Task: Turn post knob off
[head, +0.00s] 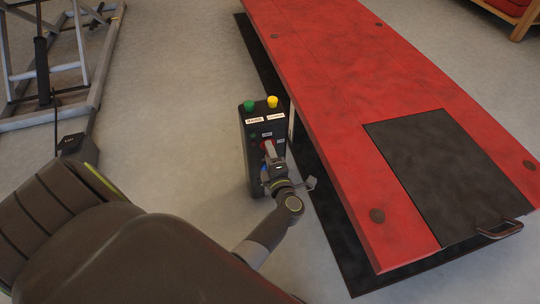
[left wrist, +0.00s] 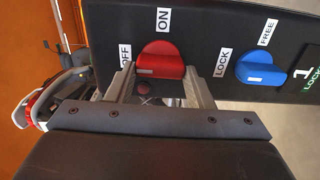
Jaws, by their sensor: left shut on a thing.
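The post (head: 247,165) is a dark upright box beside the red lift, with a green and a yellow button on top. Its red knob (left wrist: 160,60) shows in the left wrist view between an ON label (left wrist: 163,20) above and an OFF label (left wrist: 125,55) at left. A pale mark sits on the knob's lower left part. My left gripper (left wrist: 161,76) is shut on the red knob, one finger at each side. In the head view my left gripper (head: 269,151) reaches the post's front and hides part of it.
A blue knob (left wrist: 263,66) with LOCK and FREE labels sits right of the red knob. The red lift platform (head: 350,90) stands close at the post's right. A grey metal frame (head: 60,118) stands far left. Open floor (head: 180,100) lies left of the post.

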